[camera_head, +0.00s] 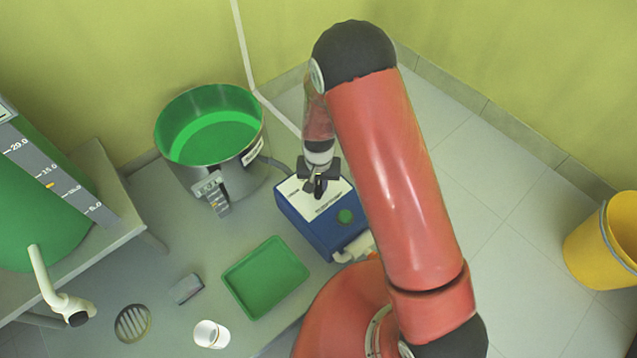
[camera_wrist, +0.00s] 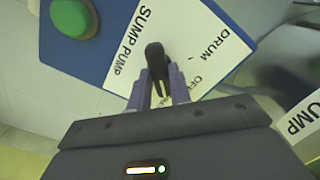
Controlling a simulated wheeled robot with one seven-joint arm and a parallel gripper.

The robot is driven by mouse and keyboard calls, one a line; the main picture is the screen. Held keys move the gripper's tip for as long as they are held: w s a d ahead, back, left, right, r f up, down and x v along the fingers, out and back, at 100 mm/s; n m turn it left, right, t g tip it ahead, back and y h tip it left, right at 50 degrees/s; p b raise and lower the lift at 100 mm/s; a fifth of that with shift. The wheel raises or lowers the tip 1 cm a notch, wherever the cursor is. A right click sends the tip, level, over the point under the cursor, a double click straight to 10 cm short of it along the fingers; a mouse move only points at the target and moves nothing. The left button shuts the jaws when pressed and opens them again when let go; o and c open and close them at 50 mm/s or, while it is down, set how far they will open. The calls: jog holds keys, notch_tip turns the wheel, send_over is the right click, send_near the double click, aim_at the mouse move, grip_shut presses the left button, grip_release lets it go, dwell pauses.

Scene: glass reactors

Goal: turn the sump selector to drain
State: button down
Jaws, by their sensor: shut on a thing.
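The sump selector is a black knob (camera_wrist: 155,60) on the white label plate of a blue control box (camera_head: 310,228). The plate reads "SUMP PUMP", with "DRUM" and a partly hidden "OFF" at the positions beside the knob; I see no "drain" wording. My gripper (camera_head: 318,186) is over the box's top, pointing down. In the wrist view my gripper (camera_wrist: 160,88) is shut on the knob, with a finger on each side. Which mark the knob points to I cannot tell. A green button (camera_wrist: 73,17) sits on the box, apart from the gripper.
A steel pot with green contents (camera_head: 213,130) stands behind left of the box. A green tray (camera_head: 265,277), a white cup (camera_head: 211,334), a grey block (camera_head: 186,289) and a floor drain (camera_head: 132,323) lie in front. A yellow bucket (camera_head: 605,245) stands far right.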

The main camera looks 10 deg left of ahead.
aim_at(319, 186)
dwell(0.5)
jog(key=c, duration=1.3)
grip_release()
jog(key=shift+r+p, duration=0.45)
jog(key=shift+r, duration=3.45)
